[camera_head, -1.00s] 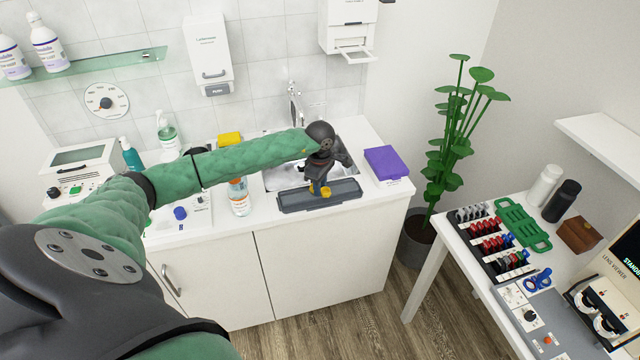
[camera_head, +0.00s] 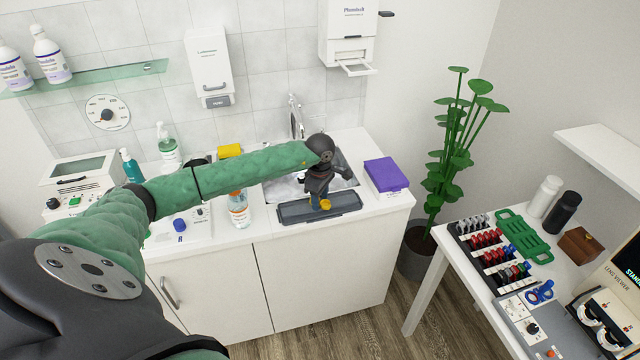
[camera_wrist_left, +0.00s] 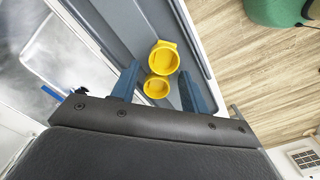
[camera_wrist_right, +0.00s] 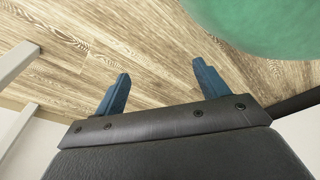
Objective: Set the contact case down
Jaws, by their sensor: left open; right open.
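The contact case (camera_head: 326,204) is small and yellow with two round cups. It appears to lie on the long dark grey tray (camera_head: 290,213) at the front edge of the sink. The left wrist view shows the case (camera_wrist_left: 163,57) with one cup between my left gripper's fingers (camera_wrist_left: 160,68) and the other beyond the fingertips. My left gripper (camera_head: 319,201) points down at the tray, fingers open, with a gap on both sides of the case. My right gripper (camera_wrist_right: 160,68) is open and empty above the wooden floor; it is not seen in the head view.
The sink basin (camera_head: 283,190) lies behind the tray. A purple box (camera_head: 386,173) stands to its right and a spray bottle (camera_head: 238,209) to its left. A potted plant (camera_head: 455,160) and a side table with lens racks (camera_head: 490,250) stand at the right.

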